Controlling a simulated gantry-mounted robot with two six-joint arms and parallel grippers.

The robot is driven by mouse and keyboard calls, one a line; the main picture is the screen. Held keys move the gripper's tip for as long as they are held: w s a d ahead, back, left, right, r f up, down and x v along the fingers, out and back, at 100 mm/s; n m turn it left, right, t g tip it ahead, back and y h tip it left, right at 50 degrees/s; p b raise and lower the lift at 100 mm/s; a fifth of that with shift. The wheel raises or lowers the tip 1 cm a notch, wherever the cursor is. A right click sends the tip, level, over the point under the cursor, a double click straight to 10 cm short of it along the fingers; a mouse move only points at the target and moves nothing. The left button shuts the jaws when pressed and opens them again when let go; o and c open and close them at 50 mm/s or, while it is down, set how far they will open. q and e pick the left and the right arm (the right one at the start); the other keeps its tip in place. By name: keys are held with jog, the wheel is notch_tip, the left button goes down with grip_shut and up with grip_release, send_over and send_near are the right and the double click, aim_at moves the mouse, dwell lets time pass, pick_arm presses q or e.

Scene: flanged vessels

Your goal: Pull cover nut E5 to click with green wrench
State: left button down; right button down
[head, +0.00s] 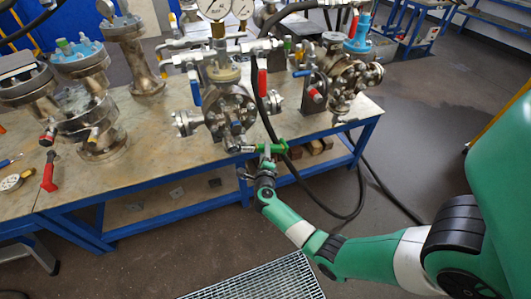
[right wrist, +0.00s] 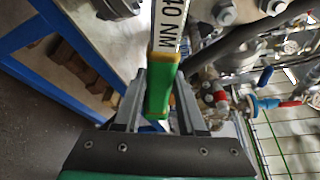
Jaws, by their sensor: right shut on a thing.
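My right gripper (head: 267,160) is shut on the green wrench (head: 272,147) at the front edge of the bench. No E5 marking is readable. My left gripper is not in view.
The bench (head: 180,150) has a blue frame. A black hose (head: 268,115) hangs down beside the wrench to the floor. A red-handled tool (head: 49,172) lies at the left. Another valve assembly (head: 345,80) stands right of the vessel. Wooden blocks (head: 315,147) lie under the bench.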

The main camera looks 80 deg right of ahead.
jog(key=shift+w+d, duration=0.1)
jog(key=shift+d, duration=0.05)
jog(key=shift+w+d+r+b, duration=0.1)
jog(key=shift+w+d+b, duration=0.5)
jog(key=shift+d, duration=0.3)
jog(key=shift+w, duration=0.1)
jog(key=f+m, duration=0.1)
jog(key=w+a+f+m+y, duration=0.1)
jog(key=shift+w+f, duration=0.1)
jog(key=shift+f, duration=0.25)
jog(key=a+f+m+t+y+p, duration=0.1)
jog(key=a+f+m+p, duration=0.1)
jog(key=a, duration=0.3)
jog(key=shift+s+a+f+m+y+p, duration=0.35)
jog(key=shift+s+m+p, duration=0.1)
jog(key=shift+p, duration=0.2)
